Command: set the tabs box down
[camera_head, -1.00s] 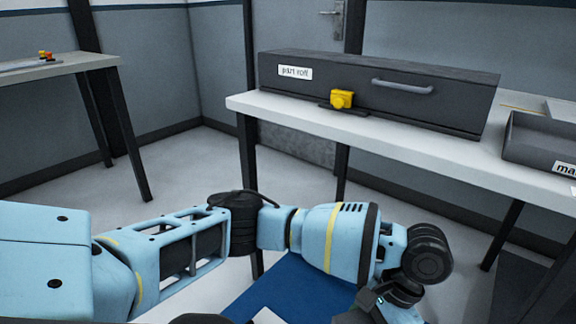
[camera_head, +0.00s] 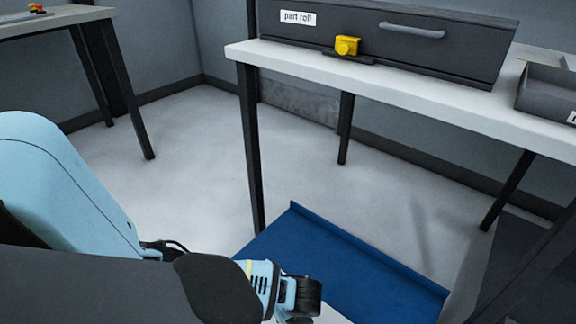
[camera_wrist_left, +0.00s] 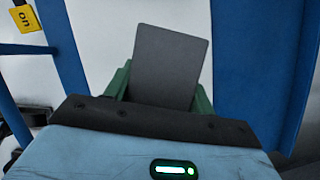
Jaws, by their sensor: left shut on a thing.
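In the left wrist view my left gripper (camera_wrist_left: 162,88) has green fingers shut on a flat-faced dark grey box (camera_wrist_left: 172,62), which I take for the tabs box. Its label, if any, does not show. A white surface and blue parts lie beyond it; whether the box touches anything is unclear. In the head view my left arm comes in from the left, with its wrist low at the bottom centre over a blue tray-like surface (camera_head: 350,255). The fingers and box are hidden there. My right gripper is not in view.
Another table (camera_head: 55,20) is at the far left. A yellow tag (camera_wrist_left: 27,18) shows in the wrist view.

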